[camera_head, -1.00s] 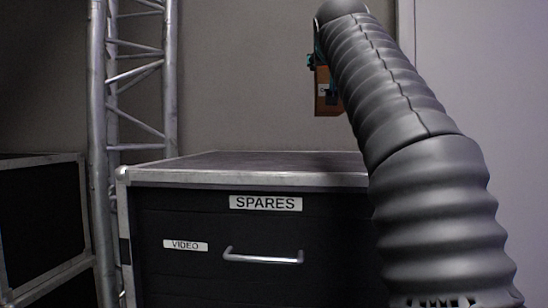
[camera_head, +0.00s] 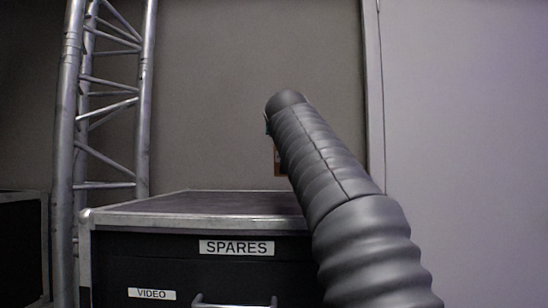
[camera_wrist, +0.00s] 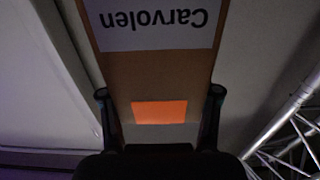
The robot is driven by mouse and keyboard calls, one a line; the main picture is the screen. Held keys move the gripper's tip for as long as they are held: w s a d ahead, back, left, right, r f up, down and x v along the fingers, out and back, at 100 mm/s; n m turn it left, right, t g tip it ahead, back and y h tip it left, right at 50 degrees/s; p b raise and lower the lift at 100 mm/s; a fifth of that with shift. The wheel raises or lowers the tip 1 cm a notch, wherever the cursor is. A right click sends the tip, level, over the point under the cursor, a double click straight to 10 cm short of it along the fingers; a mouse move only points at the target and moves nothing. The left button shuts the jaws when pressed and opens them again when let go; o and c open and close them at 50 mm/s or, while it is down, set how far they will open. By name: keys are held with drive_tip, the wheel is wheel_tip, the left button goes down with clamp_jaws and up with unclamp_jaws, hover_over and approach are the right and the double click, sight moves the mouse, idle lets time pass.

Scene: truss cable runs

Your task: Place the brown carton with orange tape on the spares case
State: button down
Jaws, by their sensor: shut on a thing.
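My gripper (camera_wrist: 160,118) is shut on the brown carton (camera_wrist: 151,75) in the wrist view, one finger at each side. The carton has orange tape (camera_wrist: 159,112) and a white label reading "Carvolen", upside down in this view. In the head view only a small edge of the carton (camera_head: 278,160) shows, above the top of the spares case; my arm hides the rest of it and my gripper. The spares case (camera_head: 200,205) is black with metal edges and a "SPARES" label, and the part of its top that shows is bare.
A metal truss (camera_head: 68,150) stands upright left of the spares case. Another dark case (camera_head: 20,245) stands at the far left. A grey wall is behind, with a pale panel (camera_head: 460,120) at the right. A drawer handle (camera_head: 235,300) is on the case front.

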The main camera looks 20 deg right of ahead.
sight(275, 153)
drive_tip(key=shift+w+a+f, duration=0.45)
drive_tip(key=shift+a, duration=0.15)
drive_tip(key=shift+w+a+f, duration=0.4)
drive_tip(key=shift+a, duration=0.15)
drive_tip(key=shift+f+b, duration=0.8)
drive_tip(key=shift+f, duration=1.2)
drive_tip(key=shift+f, duration=0.2)
drive_tip(key=shift+c, duration=1.2)
unclamp_jaws()
drive_tip(key=shift+r, duration=0.25)
drive_tip(key=b+v, duration=0.3)
drive_tip(key=v, duration=0.9)
